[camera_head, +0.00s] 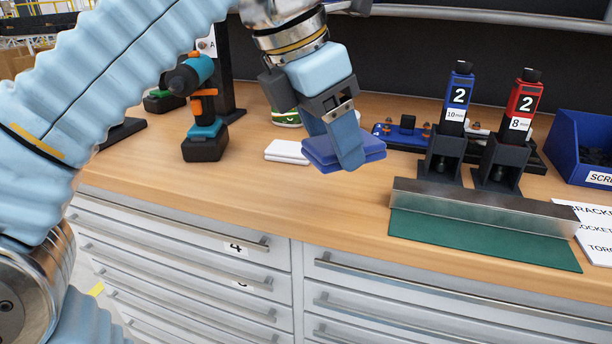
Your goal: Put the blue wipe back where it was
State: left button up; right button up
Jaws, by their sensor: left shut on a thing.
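The blue wipe (368,150) is a folded blue cloth. My left gripper (347,160) comes down from above and is shut on it, with one finger in front of the cloth. The wipe is over the wooden bench, just right of a folded white wipe (287,152). I cannot tell whether the blue wipe touches the bench or hangs slightly above it. My right gripper is not in view.
On the wooden bench (260,195), a teal drill (204,125) stands left and a green-white can (287,117) behind the white wipe. Blue (459,95) and red (524,100) numbered tools stand in dark holders right, behind a metal angle (480,207) on a green mat (480,240). A blue bin (568,150) is far right.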

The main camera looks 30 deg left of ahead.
aim_at(318, 192)
pick_arm(q)
jog(key=w+a+f, duration=0.4)
jog(key=f, duration=0.1)
jog(key=shift+w+a, duration=0.25)
jog(key=shift+a, duration=0.15)
jog(key=shift+w+a+f+b, duration=0.3)
jog(key=shift+w+a+f, duration=0.05)
jog(key=shift+f, duration=0.25)
jog(key=f, duration=0.2)
jog(key=w+a+f+b, duration=0.1)
jog(key=f, duration=0.1)
jog(key=shift+f, duration=0.3)
jog(key=shift+f, duration=0.1)
jog(key=shift+f, duration=0.15)
jog(key=o, duration=1)
